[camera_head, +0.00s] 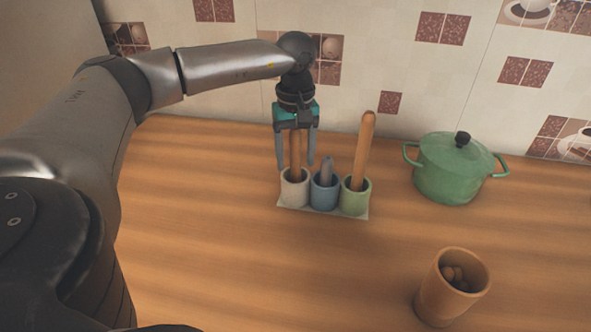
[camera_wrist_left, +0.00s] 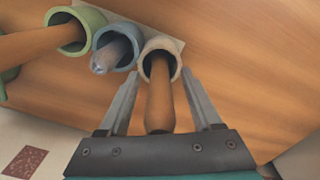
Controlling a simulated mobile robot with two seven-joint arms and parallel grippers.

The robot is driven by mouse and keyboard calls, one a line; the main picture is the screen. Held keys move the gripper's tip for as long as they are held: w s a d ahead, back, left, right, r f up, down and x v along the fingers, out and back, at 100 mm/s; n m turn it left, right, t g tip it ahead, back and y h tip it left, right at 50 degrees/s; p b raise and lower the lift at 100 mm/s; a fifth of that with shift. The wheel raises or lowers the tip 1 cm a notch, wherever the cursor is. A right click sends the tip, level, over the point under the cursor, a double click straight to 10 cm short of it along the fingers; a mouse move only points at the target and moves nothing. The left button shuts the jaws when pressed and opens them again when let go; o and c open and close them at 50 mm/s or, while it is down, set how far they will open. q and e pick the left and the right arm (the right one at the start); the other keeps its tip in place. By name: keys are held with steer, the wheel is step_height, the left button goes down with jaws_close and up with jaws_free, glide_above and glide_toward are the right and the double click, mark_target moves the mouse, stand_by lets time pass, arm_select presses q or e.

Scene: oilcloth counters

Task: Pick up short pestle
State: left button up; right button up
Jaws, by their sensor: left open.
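The short pestle (camera_head: 327,172) is grey and stands in the blue cup (camera_head: 324,195), with only its upper end showing. In the left wrist view the short pestle (camera_wrist_left: 106,58) is left of the fingers, outside them. My left gripper (camera_head: 296,164) points down over the beige cup (camera_head: 294,190). It is open, with one finger on each side of a brown wooden pestle (camera_wrist_left: 160,100) standing in that cup. The fingers look apart from this pestle. A longer wooden pestle (camera_head: 363,145) leans in the green cup (camera_head: 355,198). My right gripper is not in view.
The three cups stand in a row on a thin pale base (camera_head: 322,213). A green lidded pot (camera_head: 448,172) is to the right. A wooden cup (camera_head: 432,290) with small brown things inside stands at front right. The counter front-left is clear; a tiled wall is behind.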

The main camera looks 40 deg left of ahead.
arm_select(q)
steer(key=shift+c, duration=0.4)
jaws_close()
steer(key=shift+r, duration=0.15)
step_height(320, 180, up, 20)
steer(key=p, duration=0.4)
stand_by(0.5)
